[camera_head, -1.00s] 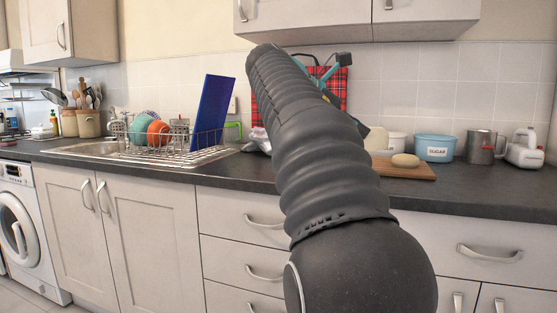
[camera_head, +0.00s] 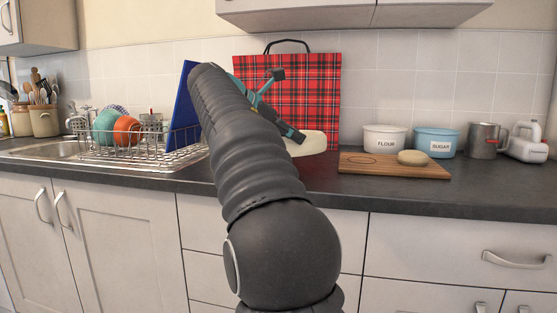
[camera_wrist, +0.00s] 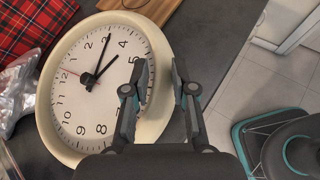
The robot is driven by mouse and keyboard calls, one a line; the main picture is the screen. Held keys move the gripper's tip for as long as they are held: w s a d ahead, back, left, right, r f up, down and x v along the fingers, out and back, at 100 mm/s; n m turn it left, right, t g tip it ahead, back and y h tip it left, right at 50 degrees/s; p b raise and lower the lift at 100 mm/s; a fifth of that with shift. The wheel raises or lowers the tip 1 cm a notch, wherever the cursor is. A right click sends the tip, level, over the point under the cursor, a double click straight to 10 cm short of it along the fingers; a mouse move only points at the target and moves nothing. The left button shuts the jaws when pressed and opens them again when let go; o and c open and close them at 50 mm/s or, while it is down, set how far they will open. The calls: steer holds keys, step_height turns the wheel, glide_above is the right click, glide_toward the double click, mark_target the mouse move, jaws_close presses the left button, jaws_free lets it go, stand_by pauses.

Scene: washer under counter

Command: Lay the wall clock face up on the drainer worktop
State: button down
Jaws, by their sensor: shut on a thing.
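The wall clock has a cream rim and a white face with black numerals. It fills the left middle of the wrist view (camera_wrist: 98,84), face towards the camera. In the head view the clock (camera_head: 312,144) is a pale, nearly flat shape at the worktop, partly hidden by my gripper. My gripper (camera_wrist: 160,84) is shut on the clock's rim, one finger over the face and one outside. In the head view my gripper (camera_head: 296,135) is at the clock's near side. I cannot tell whether the clock touches the dark worktop (camera_head: 400,193).
A tartan bag (camera_head: 300,85) stands behind the clock. A wooden board (camera_head: 385,168) with a round pale item, flour (camera_head: 384,140) and sugar (camera_head: 436,143) tubs are to the right. A dish rack (camera_head: 150,150) and blue board (camera_head: 183,110) are left. Crinkled silver packaging (camera_wrist: 18,92) lies beside the clock.

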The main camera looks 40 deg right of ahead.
steer(key=w, duration=0.1)
steer(key=w+f, duration=0.2)
steer(key=w, duration=0.1)
steer(key=shift+a+f, duration=0.15)
steer(key=shift+a, duration=0.2)
steer(key=shift+f+b, duration=1)
steer(key=shift+f, duration=1.1)
steer(key=c, duration=1)
jaws_free()
steer(key=shift+s, duration=0.1)
steer(key=shift+a+r, duration=0.1)
steer(key=p+v, duration=0.3)
steer(key=v, duration=0.8)
steer(key=shift+a+r, duration=0.15)
steer(key=shift+a, duration=0.2)
